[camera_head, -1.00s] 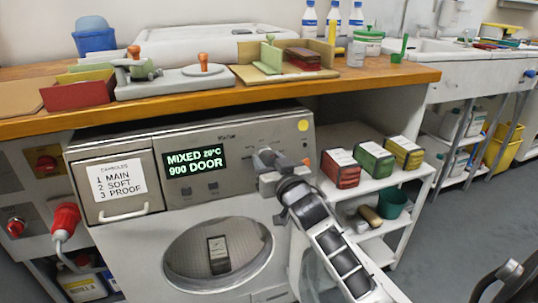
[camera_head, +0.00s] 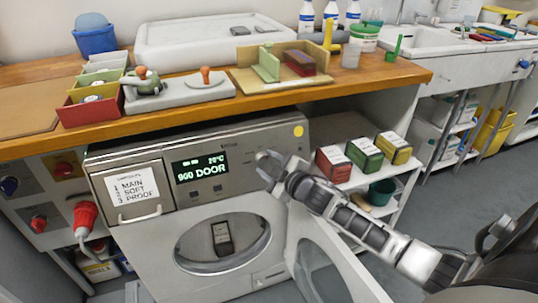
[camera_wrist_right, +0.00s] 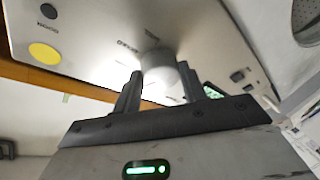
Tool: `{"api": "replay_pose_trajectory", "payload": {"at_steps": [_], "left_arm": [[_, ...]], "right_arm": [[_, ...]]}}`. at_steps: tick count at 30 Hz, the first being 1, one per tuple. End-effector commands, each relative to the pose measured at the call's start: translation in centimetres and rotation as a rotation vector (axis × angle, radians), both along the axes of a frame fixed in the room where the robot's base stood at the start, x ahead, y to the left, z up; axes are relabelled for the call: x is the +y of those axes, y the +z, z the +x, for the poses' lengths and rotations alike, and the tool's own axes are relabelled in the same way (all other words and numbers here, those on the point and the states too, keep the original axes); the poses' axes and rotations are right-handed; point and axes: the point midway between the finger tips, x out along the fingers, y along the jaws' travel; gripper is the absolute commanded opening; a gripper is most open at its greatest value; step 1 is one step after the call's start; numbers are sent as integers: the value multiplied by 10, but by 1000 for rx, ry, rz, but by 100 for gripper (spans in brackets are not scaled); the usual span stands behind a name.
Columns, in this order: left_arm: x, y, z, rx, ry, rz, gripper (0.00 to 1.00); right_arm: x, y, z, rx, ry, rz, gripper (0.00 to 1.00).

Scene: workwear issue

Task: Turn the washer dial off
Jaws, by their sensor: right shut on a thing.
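The washer (camera_head: 235,150) stands under the wooden counter. Its display (camera_head: 200,168) reads "900 DOOR" with "20°C" and short dashes above. My right gripper (camera_head: 264,163) is at the right part of the control panel and hides the dial in the head view. In the right wrist view, the round grey dial (camera_wrist_right: 160,72) sits between the two fingers of my right gripper (camera_wrist_right: 158,88), which is shut on it. The dial's pointer mark cannot be made out. My left gripper is not in view.
The washer's white door (camera_head: 322,262) stands open at the right, below my right arm. A dark object (camera_head: 222,238) shows in the drum opening. Red, green and yellow boxes (camera_head: 365,155) stand on a shelf right of the washer. A red plug (camera_head: 86,218) is at the left.

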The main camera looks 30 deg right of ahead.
Motion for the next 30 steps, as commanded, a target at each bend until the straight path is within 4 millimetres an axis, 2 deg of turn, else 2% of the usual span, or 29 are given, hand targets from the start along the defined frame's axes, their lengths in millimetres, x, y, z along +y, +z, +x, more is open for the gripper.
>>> {"api": "replay_pose_trajectory", "payload": {"at_steps": [1,3,15,30], "left_arm": [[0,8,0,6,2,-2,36],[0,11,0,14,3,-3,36],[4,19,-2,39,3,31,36],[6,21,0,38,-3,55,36]], "right_arm": [[0,5,0,13,14,-43,19],[0,6,0,26,33,-100,19],[-1,5,1,86,114,-350,19],[0,2,1,107,143,-437,19]]}}
